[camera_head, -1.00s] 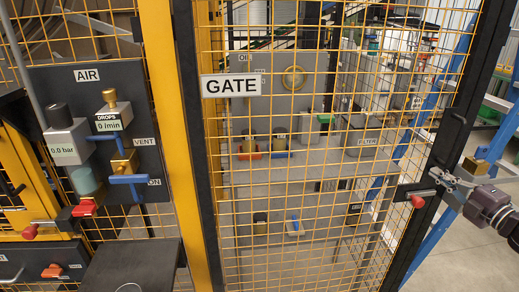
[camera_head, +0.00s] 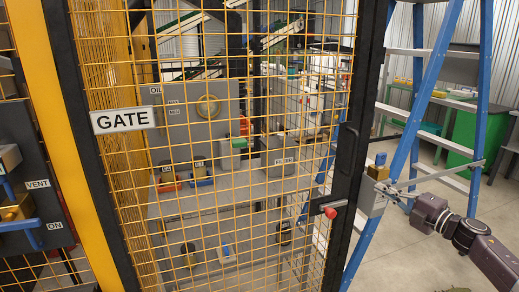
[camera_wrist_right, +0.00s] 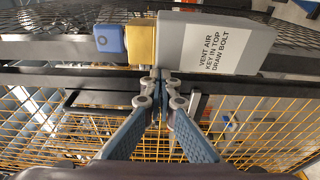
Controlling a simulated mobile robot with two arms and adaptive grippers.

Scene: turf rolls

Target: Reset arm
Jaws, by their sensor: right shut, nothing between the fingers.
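My right gripper (camera_head: 388,188) is beside the gate's latch post, at the grey lock box (camera_head: 373,202). In the right wrist view its fingers (camera_wrist_right: 160,78) are closed together with nothing between them, their tips just below the grey box (camera_wrist_right: 205,45). The box carries a label reading "VENT AIR KEY IN TOP DRAW BOLT". A brass block (camera_wrist_right: 141,44) and a blue tag (camera_wrist_right: 110,40) sit at its left end. I cannot tell whether the fingertips touch the box. My left gripper is not in view.
The yellow mesh gate (camera_head: 240,130) with its GATE sign (camera_head: 124,120) is shut in front of a bench. A red-tipped handle (camera_head: 329,212) sticks out by its dark post. A blue stepladder (camera_head: 420,100) stands behind my right arm.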

